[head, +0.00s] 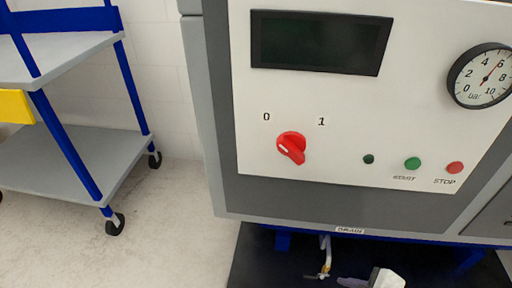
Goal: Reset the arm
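The machine's white control panel (335,110) fills the middle and right of the head view. A red rotary knob (291,147) sits between the marks 0 and 1, its white mark toward the 0 side. To its right are a small dark green light (368,159), a green START button (412,163) and a red STOP button (455,168). A white and grey part at the bottom edge looks like my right gripper (350,282); it is cut off, and its opening is unclear. My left gripper is out of view.
A dark display (320,42) and a pressure gauge (482,76), needle near 6, are on the panel. A thin valve pipe (326,256) hangs under the machine. A blue and grey cart (75,160) stands left, with bare floor (170,225) between.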

